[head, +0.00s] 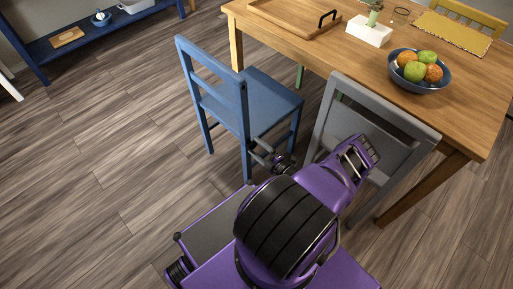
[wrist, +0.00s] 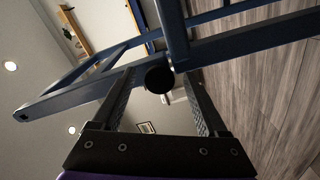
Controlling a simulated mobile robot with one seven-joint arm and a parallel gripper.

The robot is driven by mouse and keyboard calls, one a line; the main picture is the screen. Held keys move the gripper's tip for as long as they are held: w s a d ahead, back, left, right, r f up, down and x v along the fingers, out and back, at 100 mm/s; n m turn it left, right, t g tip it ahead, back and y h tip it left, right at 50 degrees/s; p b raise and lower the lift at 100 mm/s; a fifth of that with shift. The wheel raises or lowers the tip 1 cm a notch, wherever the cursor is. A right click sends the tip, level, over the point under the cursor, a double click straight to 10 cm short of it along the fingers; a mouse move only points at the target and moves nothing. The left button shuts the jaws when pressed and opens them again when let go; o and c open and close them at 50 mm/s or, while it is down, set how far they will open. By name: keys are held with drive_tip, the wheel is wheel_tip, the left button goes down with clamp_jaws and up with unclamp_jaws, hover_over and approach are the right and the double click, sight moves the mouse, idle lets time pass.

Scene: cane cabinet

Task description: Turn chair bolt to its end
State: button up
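The blue chair (head: 225,100) stands left of the table, and its blue frame also crosses the wrist view (wrist: 95,93). A dark round bolt head (wrist: 159,79) shows against the chair's frame where two bars meet. My gripper (wrist: 158,74) is open, with one finger on each side of the bolt and a visible gap on both sides. I cannot tell how deep the bolt sits between the fingertips. In the head view my gripper (head: 262,153) is at the chair's near rear leg, and the bolt cannot be made out there.
A grey chair (head: 338,125) stands close to the right of my arm. The wooden table (head: 345,50) behind holds a fruit bowl (head: 420,85), a tray (head: 285,22) and a white planter (head: 369,32). A blue shelf (head: 110,28) is at the far left. The left floor is clear.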

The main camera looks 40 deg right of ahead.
drive_tip(key=s+d, duration=0.1)
drive_tip(key=s, duration=1.6)
drive_tip(key=shift+s+d, duration=0.15)
drive_tip(key=shift+s, duration=0.05)
drive_tip(key=w+n, duration=0.5)
drive_tip(key=n, duration=0.3)
drive_tip(key=w+a+n, duration=0.1)
drive_tip(key=w+n, duration=0.5)
drive_tip(key=n, duration=0.2)
drive_tip(key=w+n, duration=0.6)
drive_tip(key=n, duration=0.2)
drive_tip(key=shift+a+r, duration=0.1)
drive_tip(key=shift+a, duration=0.2)
drive_tip(key=shift+c, duration=0.3)
